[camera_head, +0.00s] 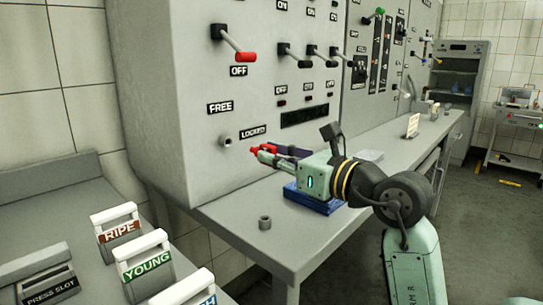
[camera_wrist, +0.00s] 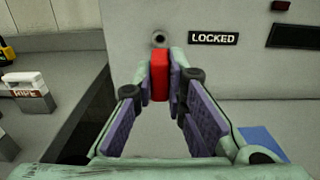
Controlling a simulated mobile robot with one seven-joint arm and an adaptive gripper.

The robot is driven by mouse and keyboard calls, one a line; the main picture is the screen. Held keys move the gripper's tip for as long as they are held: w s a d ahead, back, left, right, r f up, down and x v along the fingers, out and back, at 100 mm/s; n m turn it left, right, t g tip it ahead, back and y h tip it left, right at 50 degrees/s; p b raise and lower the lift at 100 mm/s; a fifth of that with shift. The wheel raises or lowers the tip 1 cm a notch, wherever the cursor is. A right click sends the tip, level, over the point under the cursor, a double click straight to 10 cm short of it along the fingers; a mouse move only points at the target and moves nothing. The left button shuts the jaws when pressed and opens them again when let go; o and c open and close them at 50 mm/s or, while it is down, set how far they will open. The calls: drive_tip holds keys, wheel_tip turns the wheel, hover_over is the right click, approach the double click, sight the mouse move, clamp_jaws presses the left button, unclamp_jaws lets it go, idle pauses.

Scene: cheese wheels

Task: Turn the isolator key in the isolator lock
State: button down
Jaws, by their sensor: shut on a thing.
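The isolator key, with a red body (camera_wrist: 159,75), is between the fingertips of my gripper (camera_wrist: 161,82) in the wrist view. My gripper is shut on it. In the head view the red key (camera_head: 257,150) shows at the tip of my gripper (camera_head: 264,152), just to the right of the isolator lock (camera_head: 225,141). The lock is a small round grey fitting on the panel, between the FREE and LOCKED labels. The lock (camera_wrist: 159,39) shows just above the key in the wrist view. The key appears apart from it; its far end is hidden.
The grey panel (camera_head: 190,60) carries a red-handled lever (camera_head: 236,48) above the OFF label. Below, a bench (camera_head: 240,215) holds a small grey cylinder (camera_head: 265,222) and a blue object (camera_head: 310,200) under my arm. RIPE (camera_head: 118,232) and YOUNG (camera_head: 146,262) tagged blocks stand at left.

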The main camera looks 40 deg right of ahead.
drive_tip(key=shift+w+a, duration=0.15)
drive_tip(key=shift+w, duration=1.35)
drive_tip(key=shift+w+a, duration=0.1)
drive_tip(key=shift+w, duration=1.35)
drive_tip(key=shift+w+a+b, duration=0.15)
drive_tip(key=shift+w+b, duration=0.4)
drive_tip(key=shift+w, duration=1.05)
drive_tip(key=c, duration=1.5)
unclamp_jaws()
drive_tip(key=shift+c, duration=0.2)
drive_tip(key=shift+s, duration=0.15)
approach(253, 150)
drive_tip(key=shift+w+d+f, duration=0.15)
drive_tip(key=shift+w+d, duration=0.05)
drive_tip(key=shift+w, duration=0.7)
